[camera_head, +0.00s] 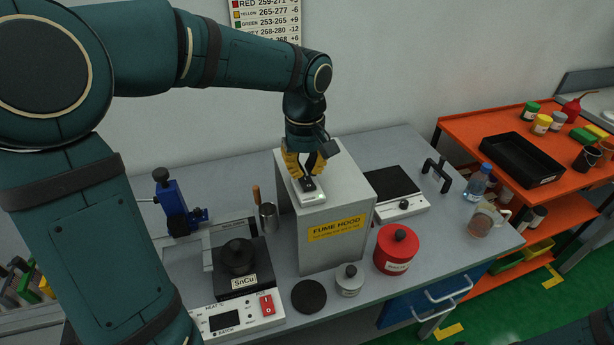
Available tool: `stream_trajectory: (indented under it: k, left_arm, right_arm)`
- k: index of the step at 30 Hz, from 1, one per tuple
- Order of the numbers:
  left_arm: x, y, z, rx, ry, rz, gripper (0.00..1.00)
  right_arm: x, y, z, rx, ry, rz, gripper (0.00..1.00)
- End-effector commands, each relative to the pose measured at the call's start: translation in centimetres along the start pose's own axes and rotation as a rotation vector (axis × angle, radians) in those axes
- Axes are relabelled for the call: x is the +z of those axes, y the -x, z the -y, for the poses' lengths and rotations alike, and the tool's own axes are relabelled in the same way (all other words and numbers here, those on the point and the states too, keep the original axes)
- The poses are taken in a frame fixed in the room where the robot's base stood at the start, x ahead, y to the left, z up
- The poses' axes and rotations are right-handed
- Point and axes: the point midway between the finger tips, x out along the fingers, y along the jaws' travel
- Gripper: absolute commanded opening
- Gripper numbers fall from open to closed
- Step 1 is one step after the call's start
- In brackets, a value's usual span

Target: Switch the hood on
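The fume hood (335,258) is a grey box with a yellow "FUME HOOD" label, standing on the grey bench. A small pale switch plate with a dark rocker (312,190) sits on its top, and a small greenish spot shows at the plate's front edge. My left gripper (309,178), with yellow finger parts, points down from above with its tips right at the rocker. Whether they touch it, and how far apart they are, I cannot tell. They partly hide the rocker's back. My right gripper is not in view.
A pot marked SnCu (238,258) on a white heater unit (240,318) stands left of the hood. A red canister (396,250), a small grey jar (349,280) and a black disc (309,296) stand in front. A black-topped scale (392,187) is at right.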

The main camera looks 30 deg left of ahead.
Motion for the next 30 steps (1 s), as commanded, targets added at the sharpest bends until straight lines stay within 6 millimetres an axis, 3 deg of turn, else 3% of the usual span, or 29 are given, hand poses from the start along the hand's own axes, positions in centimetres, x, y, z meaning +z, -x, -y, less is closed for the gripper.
stream_trajectory:
  k: [21, 30]
  left_arm:
    - [0.0, 5.4, 0.0, 0.001, 0.000, 0.000, 0.00]
    - [0.0, 5.5, 0.0, 0.000, 0.000, 0.000, 0.00]
  right_arm:
    - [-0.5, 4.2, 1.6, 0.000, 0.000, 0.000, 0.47]
    - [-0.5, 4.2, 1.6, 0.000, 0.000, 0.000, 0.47]
